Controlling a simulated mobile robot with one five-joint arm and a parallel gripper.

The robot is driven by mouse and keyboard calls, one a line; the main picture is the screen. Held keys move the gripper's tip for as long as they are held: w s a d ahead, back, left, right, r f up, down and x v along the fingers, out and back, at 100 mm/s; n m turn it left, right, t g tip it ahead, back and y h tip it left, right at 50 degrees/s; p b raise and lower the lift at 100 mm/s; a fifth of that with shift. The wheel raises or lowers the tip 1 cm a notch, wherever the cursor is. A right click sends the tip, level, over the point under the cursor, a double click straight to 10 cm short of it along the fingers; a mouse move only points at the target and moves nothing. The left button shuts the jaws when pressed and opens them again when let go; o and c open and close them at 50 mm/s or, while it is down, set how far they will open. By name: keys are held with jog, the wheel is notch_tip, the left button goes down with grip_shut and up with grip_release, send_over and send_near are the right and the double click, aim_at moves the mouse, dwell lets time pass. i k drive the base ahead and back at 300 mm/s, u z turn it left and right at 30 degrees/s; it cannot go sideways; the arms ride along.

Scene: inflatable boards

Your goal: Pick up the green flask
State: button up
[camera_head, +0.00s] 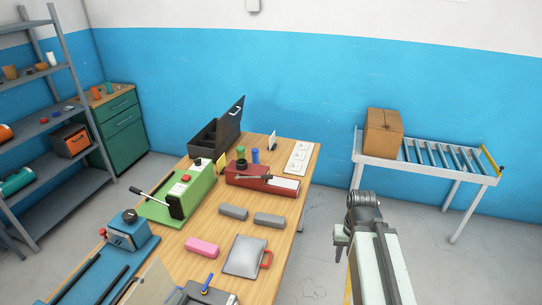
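A green cylinder lying on its side (17,181), flask-like in shape, rests on a left shelf and is partly cut off by the picture's left edge. A small upright green cylinder (241,153) stands beside a blue one at the red device on the workbench. I cannot tell for sure which of the two is the green flask. My arm stands at the lower right, beyond the bench's right edge. My gripper (341,238) seems to hang at its dark end, apart from both green things. Its fingers are too small to make out.
The wooden workbench (205,222) holds a green press, a red device (262,180), a black open case (216,132), grey blocks and a pink block. A grey shelf rack (60,200) stands left. A roller conveyor (440,160) with a cardboard box stands right. Floor shows between bench and conveyor.

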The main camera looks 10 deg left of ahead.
aim_at(241, 150)
jog(key=z, duration=0.4)
jog(key=i, duration=3.85)
jog(key=u, duration=5.3)
jog(key=i, duration=1.05)
jog(key=z, duration=0.1)
